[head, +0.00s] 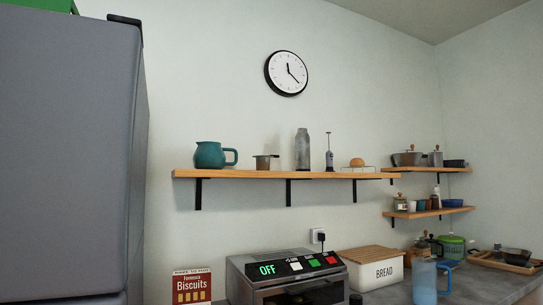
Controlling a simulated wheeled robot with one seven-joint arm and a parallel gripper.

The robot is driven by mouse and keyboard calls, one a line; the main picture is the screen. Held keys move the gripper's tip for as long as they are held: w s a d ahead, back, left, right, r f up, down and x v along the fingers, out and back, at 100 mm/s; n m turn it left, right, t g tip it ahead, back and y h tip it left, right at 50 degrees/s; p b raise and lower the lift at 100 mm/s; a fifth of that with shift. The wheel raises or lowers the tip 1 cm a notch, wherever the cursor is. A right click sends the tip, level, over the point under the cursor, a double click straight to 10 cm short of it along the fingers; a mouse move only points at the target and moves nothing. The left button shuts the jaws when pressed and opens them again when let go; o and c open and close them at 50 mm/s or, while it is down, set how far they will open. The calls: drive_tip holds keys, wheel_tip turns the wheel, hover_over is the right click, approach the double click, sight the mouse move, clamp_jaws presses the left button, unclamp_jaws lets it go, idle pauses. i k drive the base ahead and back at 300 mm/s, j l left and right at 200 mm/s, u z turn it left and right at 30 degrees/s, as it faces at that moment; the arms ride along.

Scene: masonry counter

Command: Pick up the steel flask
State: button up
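A grey, metallic-looking flask (302,150), which looks like the steel flask, stands upright on the long wooden wall shelf (250,174), near its middle. A small brown pot (266,162) is to its left and a slim frother-like tool (329,153) is to its right. A teal jug (212,155) stands farther left on the same shelf. My gripper is not in view.
A grey cabinet or fridge (65,150) fills the left side. Below the shelf are a biscuit box (192,287), an oven (285,268), a bread bin (372,267) and a blue pitcher (425,281). Smaller shelves (430,212) hold pots and jars at right.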

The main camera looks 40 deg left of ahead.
sight(302, 139)
drive_tip(key=i+j+u, duration=0.2)
drive_tip(key=u, duration=0.2)
drive_tip(key=i+j+u, duration=0.1)
drive_tip(key=i+u, duration=0.5)
drive_tip(key=u, duration=0.15)
drive_tip(key=i+u, duration=0.4)
drive_tip(key=k+l, duration=0.05)
drive_tip(key=k, duration=0.05)
